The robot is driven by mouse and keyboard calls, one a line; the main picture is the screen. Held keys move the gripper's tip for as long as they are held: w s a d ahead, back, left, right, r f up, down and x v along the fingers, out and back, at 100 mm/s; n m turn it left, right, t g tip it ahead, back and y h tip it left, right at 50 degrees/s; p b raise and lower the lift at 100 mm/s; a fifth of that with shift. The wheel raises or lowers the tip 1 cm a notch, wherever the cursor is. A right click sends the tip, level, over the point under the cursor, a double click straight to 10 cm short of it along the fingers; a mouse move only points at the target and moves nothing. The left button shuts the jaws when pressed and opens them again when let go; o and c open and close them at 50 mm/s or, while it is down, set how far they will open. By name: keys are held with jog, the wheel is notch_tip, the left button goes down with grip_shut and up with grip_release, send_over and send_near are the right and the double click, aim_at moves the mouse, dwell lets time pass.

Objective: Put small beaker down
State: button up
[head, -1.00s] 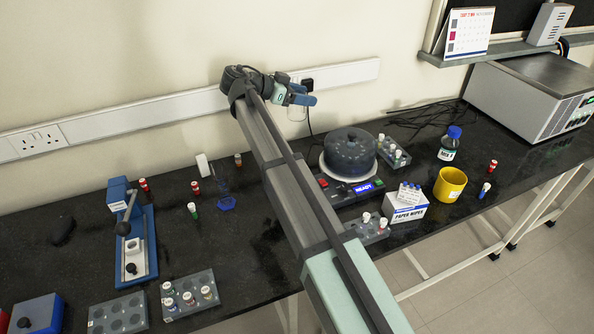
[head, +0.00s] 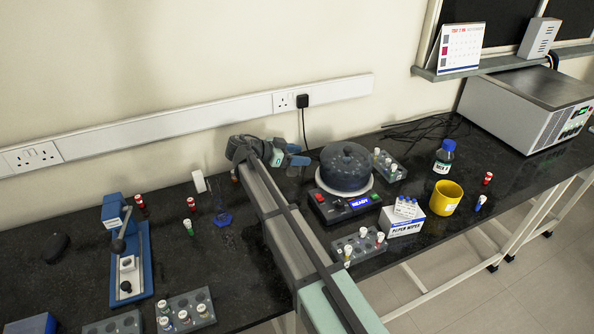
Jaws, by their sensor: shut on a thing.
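My gripper (head: 293,159) is at the far end of my arm, low over the back of the black bench, left of the dark round-lidded device. It is shut on the small beaker (head: 293,171), a clear glass vessel just under the fingers that shows only faintly. The beaker looks upright and close to the bench top (head: 85,275). I cannot tell whether its base touches the bench.
The round-lidded device (head: 347,167) stands close to the right of the gripper. A blue-based clear cylinder (head: 222,218) and a brown-capped vial (head: 234,175) are to the left. A tube rack (head: 388,165) stands beyond the device. The wall is close behind.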

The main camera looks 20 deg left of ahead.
aim_at(298, 168)
jog(key=shift+f, duration=2.75)
jog(key=shift+f, duration=0.15)
jog(key=o, duration=1.1)
jog(key=shift+c, duration=0.2)
